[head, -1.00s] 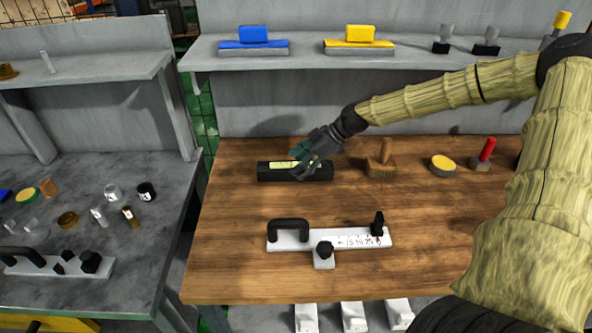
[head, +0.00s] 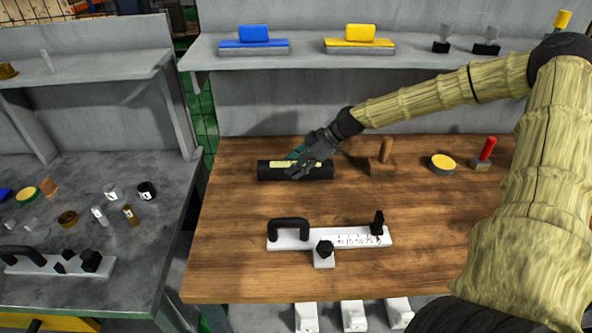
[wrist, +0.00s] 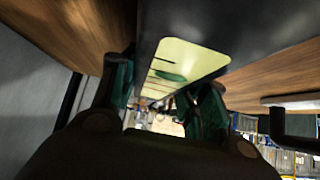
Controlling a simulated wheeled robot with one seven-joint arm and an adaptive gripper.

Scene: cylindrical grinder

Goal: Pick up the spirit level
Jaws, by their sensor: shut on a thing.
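The spirit level (head: 270,171) is a black bar with a pale yellow-green window on its upper face. It lies on the wooden tabletop near the back edge, left of centre. It also shows close up in the wrist view (wrist: 230,35), with its pale window (wrist: 180,65) between the fingers. My gripper (head: 298,164) reaches down from the right and is shut on the level, with its teal finger pads at the bar's sides. The pads also show in the wrist view (wrist: 163,105). The gripper hides part of the level's middle and right.
A brush (head: 383,160), a round yellow-topped tin (head: 442,164) and a red-handled tool (head: 485,153) stand to the right. A white gauge with a black handle (head: 335,238) lies in front. A grey shelf (head: 300,50) overhangs the back. Bare wood lies between level and gauge.

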